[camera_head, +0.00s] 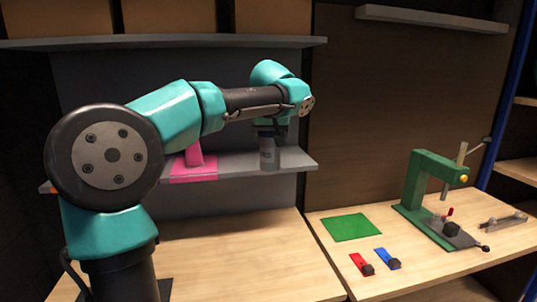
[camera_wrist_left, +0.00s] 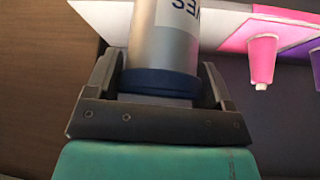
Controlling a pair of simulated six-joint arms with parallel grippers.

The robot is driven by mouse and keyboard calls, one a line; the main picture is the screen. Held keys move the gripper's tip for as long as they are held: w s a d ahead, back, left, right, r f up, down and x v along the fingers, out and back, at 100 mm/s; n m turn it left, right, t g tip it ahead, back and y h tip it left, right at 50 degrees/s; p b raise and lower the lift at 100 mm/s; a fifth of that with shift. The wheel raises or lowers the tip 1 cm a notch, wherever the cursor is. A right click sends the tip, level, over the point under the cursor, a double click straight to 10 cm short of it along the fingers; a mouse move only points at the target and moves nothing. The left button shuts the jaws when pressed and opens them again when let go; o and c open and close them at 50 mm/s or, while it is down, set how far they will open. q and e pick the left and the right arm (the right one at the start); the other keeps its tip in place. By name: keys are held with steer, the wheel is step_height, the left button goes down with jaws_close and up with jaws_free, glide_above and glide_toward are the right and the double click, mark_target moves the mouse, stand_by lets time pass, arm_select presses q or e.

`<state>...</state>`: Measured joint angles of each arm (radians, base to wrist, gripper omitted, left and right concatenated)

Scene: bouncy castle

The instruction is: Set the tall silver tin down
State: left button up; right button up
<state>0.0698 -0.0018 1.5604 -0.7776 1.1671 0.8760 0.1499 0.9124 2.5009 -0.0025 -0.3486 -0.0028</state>
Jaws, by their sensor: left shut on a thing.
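The tall silver tin (camera_head: 268,157) is upright at the grey shelf (camera_head: 232,163), near its right part. My left gripper (camera_head: 269,132) is above it and holds it by its upper end. In the left wrist view the tin (camera_wrist_left: 165,40) shows a silver body, a blue band and part of a white label. It sits between both fingers of my left gripper (camera_wrist_left: 160,85), which is shut on it. I cannot tell whether the tin's base touches the shelf. My right gripper is not in view.
A pink object (camera_head: 194,155) stands on a pink mat (camera_head: 193,175) left of the tin. A purple patch (camera_wrist_left: 302,42) shows beside it in the wrist view. The workbench (camera_head: 240,265) below holds a green mat (camera_head: 351,227), red and blue pieces, and a green press (camera_head: 415,190).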

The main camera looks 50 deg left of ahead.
arm_select(q)
steer(key=w+a+f, duration=0.1)
steer(key=w+a, duration=0.9)
steer(key=a, duration=0.1)
steer(key=shift+w+a+f, duration=0.25)
steer(key=shift+a, duration=0.1)
steer(key=shift+f, duration=1.75)
steer(key=shift+f, duration=0.1)
steer(key=o, duration=1.2)
steer(key=v, duration=1.2)
steer(key=shift+w, duration=0.1)
